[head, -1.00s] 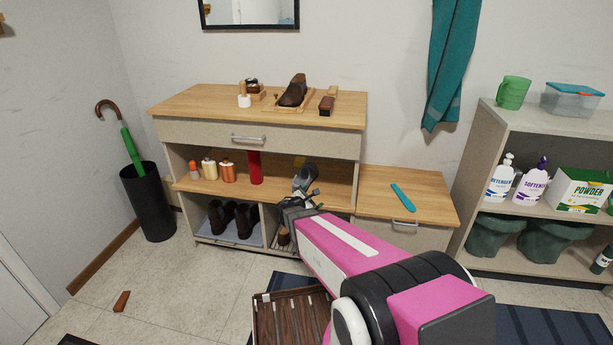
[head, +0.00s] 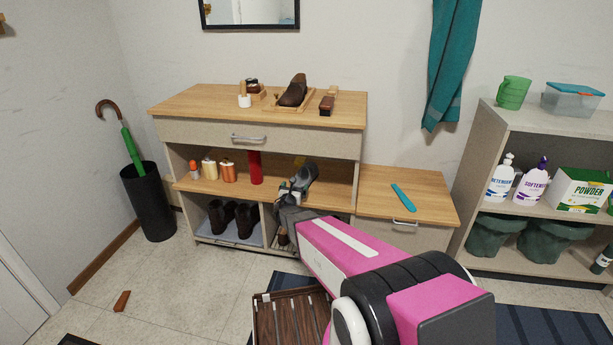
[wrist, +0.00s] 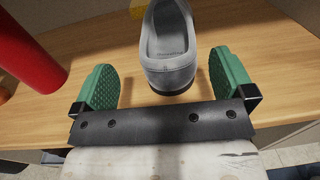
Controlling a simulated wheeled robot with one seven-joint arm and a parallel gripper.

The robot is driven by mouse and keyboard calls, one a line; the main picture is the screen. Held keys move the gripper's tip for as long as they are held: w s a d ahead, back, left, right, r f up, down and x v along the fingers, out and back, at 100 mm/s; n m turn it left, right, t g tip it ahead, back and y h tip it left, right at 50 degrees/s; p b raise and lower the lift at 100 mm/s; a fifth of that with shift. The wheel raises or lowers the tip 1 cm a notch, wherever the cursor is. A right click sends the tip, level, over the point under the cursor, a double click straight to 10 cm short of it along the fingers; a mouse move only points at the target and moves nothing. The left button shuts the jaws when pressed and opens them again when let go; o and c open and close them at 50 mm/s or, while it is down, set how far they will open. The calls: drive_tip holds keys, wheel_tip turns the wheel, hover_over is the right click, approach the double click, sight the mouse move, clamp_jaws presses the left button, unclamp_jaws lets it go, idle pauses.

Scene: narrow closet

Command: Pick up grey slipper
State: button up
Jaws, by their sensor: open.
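The grey slipper (wrist: 170,60) lies on the wooden middle shelf, its heel toward my gripper and its toe out of the wrist view at the top. It also shows in the head view (head: 307,174), partly hidden by my gripper. My gripper (wrist: 165,85) is open, with a green pad on each side of the slipper's heel. The heel reaches between the pads, with a gap on both sides. In the head view my gripper (head: 292,192) is at the front of the shelf's right part.
A red cylinder (wrist: 28,50) stands on the shelf left of my gripper; it also shows in the head view (head: 255,168). Small bottles (head: 218,171) stand further left. The cabinet top (head: 200,104) is above the shelf. A lower cabinet (head: 390,190) is to the right.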

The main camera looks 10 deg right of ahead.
sight(297, 185)
drive_tip(key=x, duration=0.5)
drive_tip(key=shift+d+f, duration=0.15)
drive_tip(key=shift+d, duration=0.1)
drive_tip(key=c, duration=0.9)
drive_tip(key=shift+s, duration=0.1)
